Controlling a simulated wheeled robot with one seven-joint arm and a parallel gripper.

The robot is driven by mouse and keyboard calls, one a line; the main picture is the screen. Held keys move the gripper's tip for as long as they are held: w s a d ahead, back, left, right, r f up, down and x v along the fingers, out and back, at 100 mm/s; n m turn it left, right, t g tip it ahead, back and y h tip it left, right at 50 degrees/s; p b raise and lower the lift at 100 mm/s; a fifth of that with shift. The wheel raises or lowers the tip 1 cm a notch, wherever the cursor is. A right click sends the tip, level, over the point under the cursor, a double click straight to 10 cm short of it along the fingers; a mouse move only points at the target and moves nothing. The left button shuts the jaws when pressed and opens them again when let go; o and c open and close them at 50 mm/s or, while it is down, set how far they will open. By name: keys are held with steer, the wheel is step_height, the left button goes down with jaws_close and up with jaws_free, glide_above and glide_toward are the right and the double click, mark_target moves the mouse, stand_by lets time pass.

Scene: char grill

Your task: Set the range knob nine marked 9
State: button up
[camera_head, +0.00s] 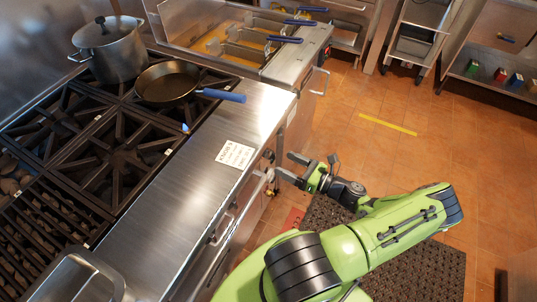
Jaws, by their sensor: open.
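The range (200,185) has a steel front ledge running diagonally across the view. A white paper card (235,154) lies on the ledge; its top line seems to read "KNOB 9", and the rest is too small to read. Small dark knobs (269,155) show on the range's front face, below the ledge edge. I cannot read their markings or tell which one is knob nine. My gripper (285,165) is open and empty, its two fingers pointing left at the front face close to the knobs. I cannot tell whether it touches one.
A steel pot (112,50) and a pan (168,83) with a blue handle stand on the burners. A small blue flame (185,128) shows at the grate edge. Fryers (240,45) with blue-handled baskets are beyond. The tiled floor (400,155) to the right is mostly clear.

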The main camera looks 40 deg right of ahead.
steer(key=x, duration=0.7)
steer(key=shift+c, duration=0.2)
steer(key=c, duration=1)
